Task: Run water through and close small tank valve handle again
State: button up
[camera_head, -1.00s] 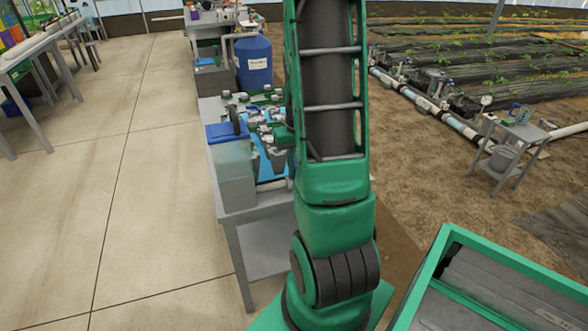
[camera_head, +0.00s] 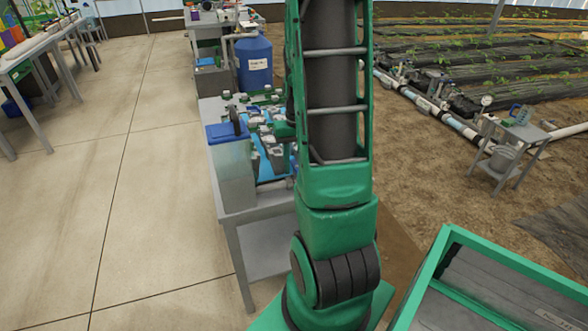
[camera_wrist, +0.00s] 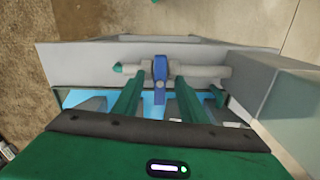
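In the wrist view a pale grey pipe with a blue valve handle (camera_wrist: 160,80) runs across the upper middle. The handle lies crosswise to the pipe. My gripper (camera_wrist: 161,84) is open, with its two green fingers on either side of the handle and a visible gap on both sides. The fingertips are close to the pipe; contact cannot be told. In the head view the small pale tank (camera_head: 232,170) with a blue lid stands on the bench's near end. My arm hides part of the bench there, and the handle cannot be made out in that view.
The grey bench (camera_head: 250,210) holds green and grey fittings over a blue tray. A big blue barrel (camera_head: 254,62) stands behind it. A small side table (camera_head: 520,132) with a bucket stands at right. Open concrete floor (camera_head: 150,200) lies left of the bench.

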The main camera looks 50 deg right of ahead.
jog(key=shift+r, duration=4)
